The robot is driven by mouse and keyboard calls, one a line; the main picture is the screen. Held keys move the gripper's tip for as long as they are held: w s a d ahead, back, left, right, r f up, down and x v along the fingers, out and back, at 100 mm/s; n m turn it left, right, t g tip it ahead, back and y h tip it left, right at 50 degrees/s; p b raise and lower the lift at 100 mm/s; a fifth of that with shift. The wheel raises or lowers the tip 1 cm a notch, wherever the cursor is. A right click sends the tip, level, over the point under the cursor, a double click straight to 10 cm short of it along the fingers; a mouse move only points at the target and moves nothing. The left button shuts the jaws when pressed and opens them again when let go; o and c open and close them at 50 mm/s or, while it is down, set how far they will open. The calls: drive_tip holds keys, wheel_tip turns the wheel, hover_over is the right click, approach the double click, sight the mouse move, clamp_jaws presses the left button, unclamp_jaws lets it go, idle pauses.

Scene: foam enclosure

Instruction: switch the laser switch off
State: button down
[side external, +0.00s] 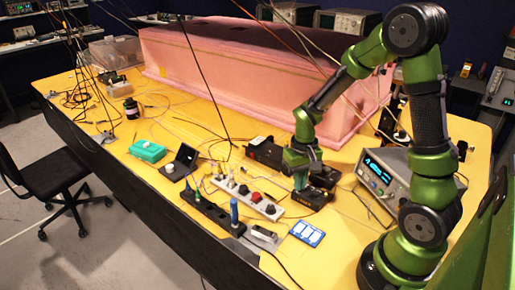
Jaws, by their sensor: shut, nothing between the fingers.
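My gripper (300,182) points down over the table, right of the white strip, with its fingers shut and empty. Its fingertips are at or just above a low black box (312,200); I cannot tell whether they touch it. A larger black box (264,152) stands behind and left of the gripper, partly hidden by the arm. A white strip (266,209) with several round knobs, one of them red, lies just left of the gripper. Which of these carries the laser switch, and its position, is too small to tell.
A grey instrument with a lit blue display (380,178) stands to the right. A long pink foam enclosure (240,70) fills the back. A black rack (205,212) with blue-handled tools, a blue card (307,233) and a green box (148,151) lie toward the front. Loose cables cross the yellow table (190,110).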

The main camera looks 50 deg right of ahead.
drive_tip(key=shift+f, duration=0.15)
drive_tip(key=shift+r, duration=3.5)
drive_tip(key=s+a+r+n+t+y, duration=0.1)
drive_tip(key=s+a+r+t, duration=0.2)
drive_tip(key=a+r, duration=0.3)
drive_tip(key=s+a+r+n+t+y, duration=0.1)
drive_tip(key=s+a+r+t, duration=0.3)
drive_tip(key=a+r, duration=0.2)
drive_tip(key=shift+s+r, duration=0.35)
drive_tip(key=shift+r, duration=0.55)
